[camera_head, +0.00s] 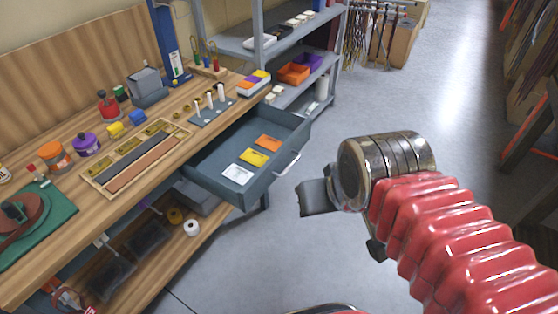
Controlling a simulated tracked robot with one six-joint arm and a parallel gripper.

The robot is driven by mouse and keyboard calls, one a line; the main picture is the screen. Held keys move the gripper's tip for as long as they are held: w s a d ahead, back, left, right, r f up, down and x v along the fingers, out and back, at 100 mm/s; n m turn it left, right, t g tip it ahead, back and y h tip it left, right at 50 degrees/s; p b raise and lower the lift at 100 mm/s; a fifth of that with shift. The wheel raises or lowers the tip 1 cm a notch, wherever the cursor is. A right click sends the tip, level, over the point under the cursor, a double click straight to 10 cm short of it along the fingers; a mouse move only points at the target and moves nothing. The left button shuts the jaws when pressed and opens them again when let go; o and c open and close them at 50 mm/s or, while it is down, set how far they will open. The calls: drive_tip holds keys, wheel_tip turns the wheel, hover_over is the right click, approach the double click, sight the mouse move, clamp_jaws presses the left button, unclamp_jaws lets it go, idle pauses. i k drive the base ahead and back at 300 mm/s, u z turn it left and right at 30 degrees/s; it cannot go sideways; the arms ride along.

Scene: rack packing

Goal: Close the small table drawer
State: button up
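The small table drawer (218,177) is pulled out from under the wooden workbench (60,210). It is dark grey-blue with a light handle (288,164) on its front. An orange card (268,143), a yellow card (254,158) and a white card (238,174) lie inside it. My gripper (318,198) is to the right of the drawer front, apart from the handle in the picture. Dark finger parts show at its left and below it. The wrist hides much of it, so its opening is unclear and no held object shows.
The bench top holds a wooden tray (92,179), a peg stand (213,113), jars and blocks. A lower shelf (160,268) carries tape rolls and boxes. A grey rack (292,45) stands behind the drawer.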

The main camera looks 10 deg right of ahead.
sight(205, 169)
drive_tip(key=i, duration=0.95)
drive_tip(key=u, duration=0.05)
